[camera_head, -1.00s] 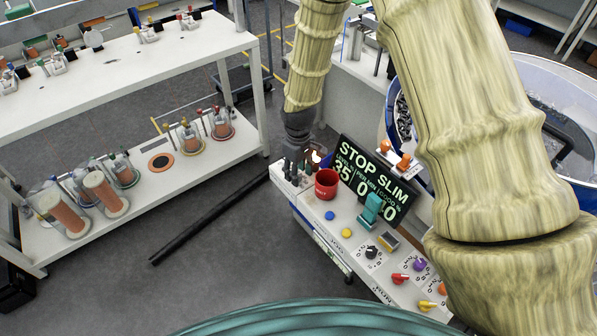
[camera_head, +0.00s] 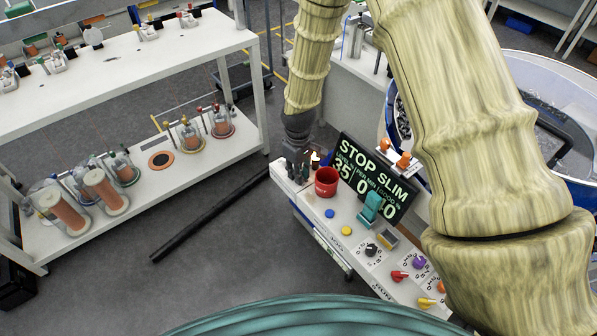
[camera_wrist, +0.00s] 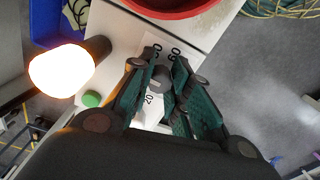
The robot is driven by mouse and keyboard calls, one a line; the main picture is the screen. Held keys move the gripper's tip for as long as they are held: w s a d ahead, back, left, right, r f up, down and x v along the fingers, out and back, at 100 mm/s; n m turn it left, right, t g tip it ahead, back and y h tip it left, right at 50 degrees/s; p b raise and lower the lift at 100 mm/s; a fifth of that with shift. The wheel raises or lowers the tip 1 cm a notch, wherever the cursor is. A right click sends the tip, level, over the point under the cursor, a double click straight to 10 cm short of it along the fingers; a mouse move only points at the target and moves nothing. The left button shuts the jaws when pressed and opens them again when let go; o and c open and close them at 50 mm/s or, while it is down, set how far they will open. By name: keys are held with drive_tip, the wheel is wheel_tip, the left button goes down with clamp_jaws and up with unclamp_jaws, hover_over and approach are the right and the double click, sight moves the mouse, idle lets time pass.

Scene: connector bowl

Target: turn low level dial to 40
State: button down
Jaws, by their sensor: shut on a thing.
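The low level dial (camera_wrist: 155,84) is between my fingertips in the wrist view, on a white panel with the printed marks 20 and 60 showing. My gripper (camera_wrist: 158,82) has its green-padded fingers on either side of the knob and is shut on it. The fingers cover much of the scale, so the exact pointer position cannot be read. In the head view my gripper (camera_head: 299,158) is at the far left end of the control panel (camera_head: 326,228), and the dial is hidden there. The display (camera_head: 372,180) reads STOP SLIM, with 35 under its level heading.
A red cup (camera_head: 327,182) stands close to my gripper. A glowing lamp (camera_wrist: 62,76) and a green button (camera_wrist: 91,99) are beside the fingers in the wrist view. A black dial (camera_head: 371,250), a red dial (camera_head: 399,275) and coloured buttons sit further along the panel.

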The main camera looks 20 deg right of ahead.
drive_tip(key=shift+n, duration=0.3)
drive_tip(key=c, duration=1.3)
unclamp_jaws()
wheel_tip(320, 180, up, 12)
drive_tip(key=shift+d, duration=0.1)
